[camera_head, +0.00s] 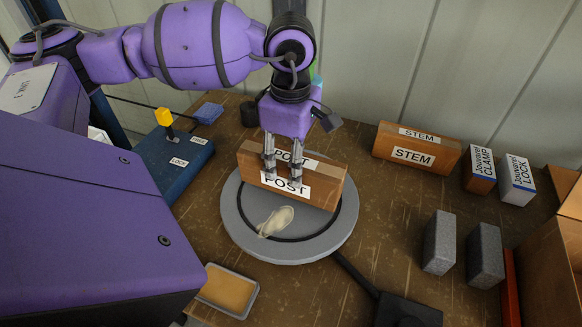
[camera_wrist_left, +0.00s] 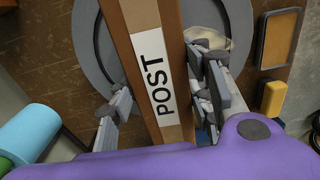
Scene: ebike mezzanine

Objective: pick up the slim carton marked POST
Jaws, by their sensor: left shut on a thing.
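The slim brown carton marked POST (camera_head: 322,186) stands on its long edge over the grey round plate (camera_head: 232,215), with white labels on its top and its front face. My left gripper (camera_head: 283,168) comes down from above and is shut on the carton near its middle. In the left wrist view the carton (camera_wrist_left: 155,45) runs between the two fingers (camera_wrist_left: 165,105). I cannot tell whether its lower edge touches the plate. My right gripper is not in view.
A pale crumpled thing (camera_head: 275,222) lies on the plate in front of the carton. The STEM carton (camera_head: 440,163), CLAMP carton (camera_head: 480,171) and LOCK carton (camera_head: 517,181) stand at the right. Two grey blocks (camera_head: 439,243) (camera_head: 485,256) and a shallow tray (camera_head: 228,290) are nearer.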

